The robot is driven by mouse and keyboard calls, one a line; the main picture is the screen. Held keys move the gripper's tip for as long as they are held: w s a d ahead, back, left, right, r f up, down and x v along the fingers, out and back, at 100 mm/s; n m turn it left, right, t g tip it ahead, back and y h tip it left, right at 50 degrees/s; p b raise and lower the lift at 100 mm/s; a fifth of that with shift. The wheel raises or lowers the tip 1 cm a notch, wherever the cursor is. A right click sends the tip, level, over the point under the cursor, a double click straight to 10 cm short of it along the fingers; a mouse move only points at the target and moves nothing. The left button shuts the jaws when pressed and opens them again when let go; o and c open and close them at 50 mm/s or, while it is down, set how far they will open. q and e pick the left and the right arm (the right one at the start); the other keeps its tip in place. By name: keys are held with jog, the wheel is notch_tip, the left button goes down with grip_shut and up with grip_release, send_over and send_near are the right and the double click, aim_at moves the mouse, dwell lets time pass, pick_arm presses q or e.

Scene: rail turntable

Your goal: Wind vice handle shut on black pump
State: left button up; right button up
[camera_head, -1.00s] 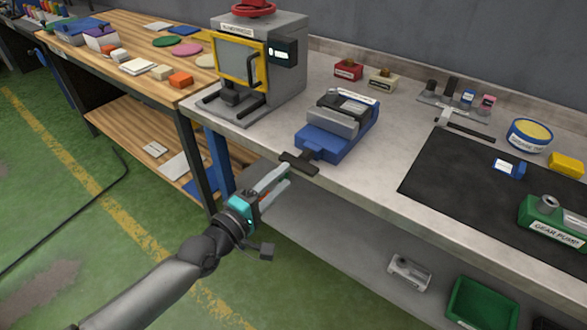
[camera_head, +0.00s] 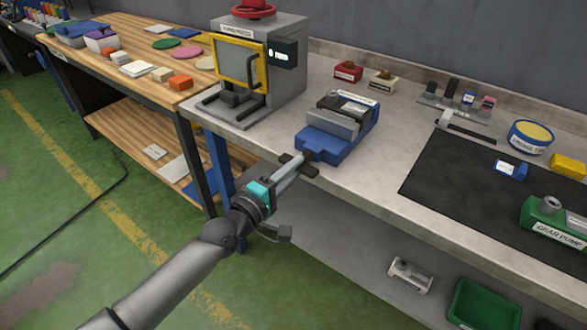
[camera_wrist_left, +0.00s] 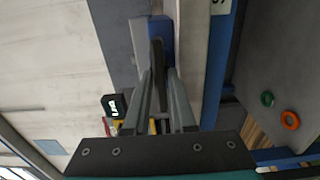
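The blue and grey vice (camera_head: 325,143) stands at the bench's front edge. Its dark T-shaped handle (camera_head: 309,170) sticks out over that edge. A black pump (camera_head: 352,104) with a pale label sits in the vice behind the grey jaw. My left gripper (camera_head: 297,163) is at the handle, its fingers pointing at the vice. In the left wrist view the two fingers (camera_wrist_left: 161,85) stand apart, with the dark handle bar (camera_wrist_left: 157,58) between or just beyond their tips. Whether they touch it cannot be told. My right gripper is not in view.
A grey press (camera_head: 262,70) with a yellow-framed window stands left of the vice. A black mat (camera_head: 450,180) with a green gear pump (camera_head: 550,220) lies to the right. Small red and cream blocks sit behind. The lower shelf holds a green bin (camera_head: 480,300).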

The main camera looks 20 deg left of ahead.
pick_arm(q)
grip_shut()
dwell(0.4)
